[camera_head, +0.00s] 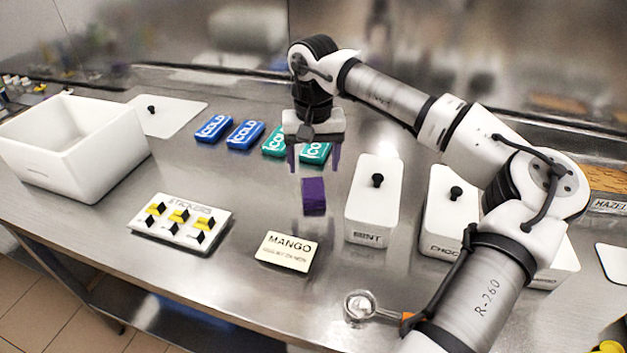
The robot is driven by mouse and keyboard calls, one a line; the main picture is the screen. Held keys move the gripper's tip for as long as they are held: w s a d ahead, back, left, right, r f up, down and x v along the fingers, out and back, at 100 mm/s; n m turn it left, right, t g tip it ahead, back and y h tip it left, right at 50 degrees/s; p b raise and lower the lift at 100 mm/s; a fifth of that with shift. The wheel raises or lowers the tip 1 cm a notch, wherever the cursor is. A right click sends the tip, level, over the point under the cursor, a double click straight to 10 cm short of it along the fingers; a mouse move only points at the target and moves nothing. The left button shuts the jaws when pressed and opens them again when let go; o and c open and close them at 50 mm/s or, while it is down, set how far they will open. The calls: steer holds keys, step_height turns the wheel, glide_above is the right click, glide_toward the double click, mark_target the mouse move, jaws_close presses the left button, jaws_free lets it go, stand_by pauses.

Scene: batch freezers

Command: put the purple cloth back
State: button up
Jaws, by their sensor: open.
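The purple cloth (314,196) is a small folded block lying on the steel counter, between the MANGO card and the teal packs. My gripper (313,167) is above and just behind it in the picture, pointing down, with its two fingers apart. The fingertips appear a little above the cloth; I cannot tell the exact gap.
A MINT tub (371,213) stands close right of the cloth, with a CHOC tub (447,222) beyond. Blue packs (245,134) and teal packs (275,141) lie behind.

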mark_target(314, 188)
steer(key=shift+r, duration=2.4)
